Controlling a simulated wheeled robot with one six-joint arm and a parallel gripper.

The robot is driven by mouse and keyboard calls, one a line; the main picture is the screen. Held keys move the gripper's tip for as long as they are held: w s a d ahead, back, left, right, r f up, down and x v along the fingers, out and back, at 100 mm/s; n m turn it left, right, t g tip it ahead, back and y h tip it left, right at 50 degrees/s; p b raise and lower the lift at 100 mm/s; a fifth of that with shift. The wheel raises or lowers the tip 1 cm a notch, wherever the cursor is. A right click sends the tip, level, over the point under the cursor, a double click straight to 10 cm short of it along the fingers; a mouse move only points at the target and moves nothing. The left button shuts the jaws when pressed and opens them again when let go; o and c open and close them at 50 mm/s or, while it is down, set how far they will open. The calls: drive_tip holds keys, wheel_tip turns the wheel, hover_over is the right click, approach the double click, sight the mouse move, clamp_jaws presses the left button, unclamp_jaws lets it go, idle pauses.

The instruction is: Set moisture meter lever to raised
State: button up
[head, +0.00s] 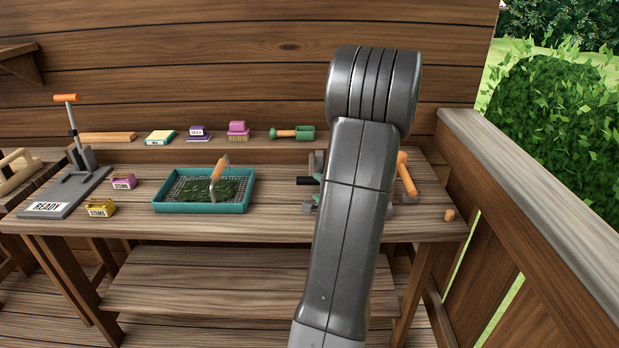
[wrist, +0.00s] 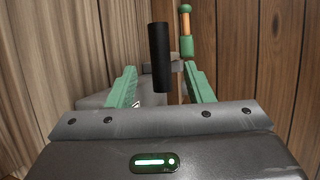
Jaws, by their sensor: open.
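My gripper (wrist: 159,82) shows in the wrist view with its two green fingers apart. A black cylindrical handle (wrist: 160,50) stands in the gap between them, with space on both sides. A grey body (wrist: 100,100) lies behind the fingers, partly hidden. In the head view my arm covers most of this spot. Grey parts and a tilted orange handle (head: 405,175) show beside it. Which of these belong to the moisture meter I cannot tell. At the far left, a grey stand (head: 75,190) marked READY has an upright lever with an orange grip (head: 66,98).
A teal tray (head: 160,207) of green leaves with a wooden-handled tool stands mid-bench. Pink (head: 123,182) and yellow (head: 101,207) tins sit left of it. A green-ended tool (head: 305,132) and several small items lie on the back ledge. A wooden railing (head: 545,215) bounds the right.

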sight(311, 182)
drive_tip(key=p+x, duration=0.2)
drive_tip(key=x, duration=0.7)
drive_tip(key=shift+c, duration=0.2)
drive_tip(key=shift+s, duration=0.1)
clamp_jaws()
